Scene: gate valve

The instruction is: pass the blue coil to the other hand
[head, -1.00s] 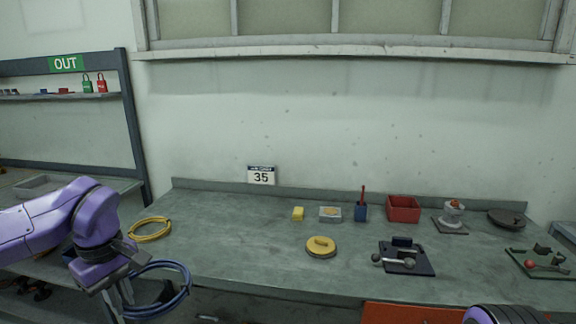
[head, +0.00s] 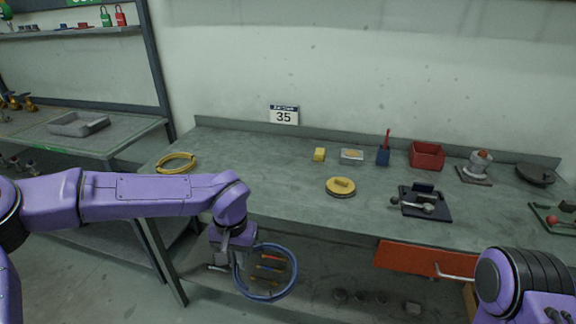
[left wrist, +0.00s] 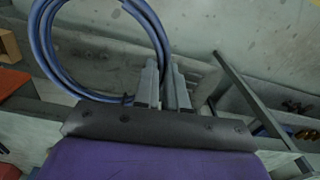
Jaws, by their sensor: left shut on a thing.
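The blue coil (head: 292,271) hangs in the air in front of the bench, below the level of its top. My left gripper (head: 237,265) is shut on the left side of the coil. In the left wrist view the coil (left wrist: 45,40) arcs up and left from the closed fingers (left wrist: 165,88). My right arm (head: 510,285) shows at the lower right of the head view; its fingers are out of sight.
The bench top (head: 260,180) holds a yellow coil (head: 176,163), a yellow round lid (head: 341,187), a red bin (head: 427,155) and a dark plate with a lever (head: 424,203). An orange drawer (head: 408,259) is under the front edge. A lower shelf lies behind the coil.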

